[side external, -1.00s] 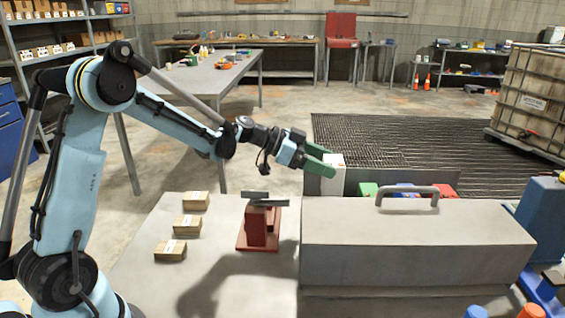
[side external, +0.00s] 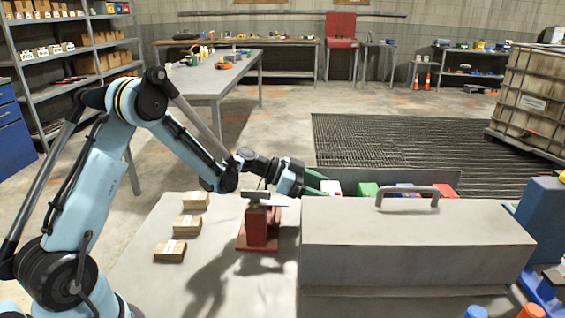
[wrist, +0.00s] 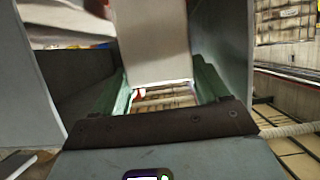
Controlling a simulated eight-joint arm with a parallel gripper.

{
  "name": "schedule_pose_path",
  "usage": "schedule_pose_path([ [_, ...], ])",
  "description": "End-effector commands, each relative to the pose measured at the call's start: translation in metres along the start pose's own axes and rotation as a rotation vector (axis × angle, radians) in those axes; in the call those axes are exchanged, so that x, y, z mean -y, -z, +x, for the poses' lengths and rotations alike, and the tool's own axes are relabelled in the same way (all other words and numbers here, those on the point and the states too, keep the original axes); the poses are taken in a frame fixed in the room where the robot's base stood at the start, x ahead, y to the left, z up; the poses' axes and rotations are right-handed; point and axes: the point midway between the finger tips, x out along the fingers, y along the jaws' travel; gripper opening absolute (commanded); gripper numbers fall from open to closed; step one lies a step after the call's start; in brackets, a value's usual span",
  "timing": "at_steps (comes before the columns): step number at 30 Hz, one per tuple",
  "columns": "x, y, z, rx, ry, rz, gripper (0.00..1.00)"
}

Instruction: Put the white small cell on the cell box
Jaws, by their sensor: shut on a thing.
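My gripper (side external: 318,183) has green fingers and is shut on the white small cell (side external: 330,187). Only the cell's upper part shows in the side view, low behind the left end of a large grey handled case. In the wrist view the pale cell (wrist: 155,45) sits between the green fingers. A row of green (side external: 367,189), blue (side external: 404,188) and red (side external: 444,190) cells stands to the right of it. A grey wall (side external: 385,176), seemingly the cell box's, stands behind them. The case hides the cells' lower parts, so I cannot tell whether the white cell touches down.
The grey case (side external: 415,240) with its handle (side external: 407,191) blocks the side view. A red stand (side external: 262,228) is just left of it, close under my wrist. Several small cartons (side external: 187,225) lie on the table's left. A blue machine (side external: 543,220) stands at the right.

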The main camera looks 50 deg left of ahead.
Motion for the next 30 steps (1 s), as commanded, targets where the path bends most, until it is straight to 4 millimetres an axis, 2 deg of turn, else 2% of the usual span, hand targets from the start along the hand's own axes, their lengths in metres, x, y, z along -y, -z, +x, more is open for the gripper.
schedule_pose_path([
  [5,0.000,-0.002,0.001,-0.003,0.000,-0.001,0.09],
  [6,0.000,-0.003,0.001,0.000,0.000,0.000,0.80],
  [10,0.000,-0.003,0.001,0.000,0.000,0.000,1.00],
  [21,0.000,0.001,-0.001,0.000,0.000,0.000,1.00],
  [30,0.001,0.000,-0.036,0.000,0.002,-0.001,1.00],
])
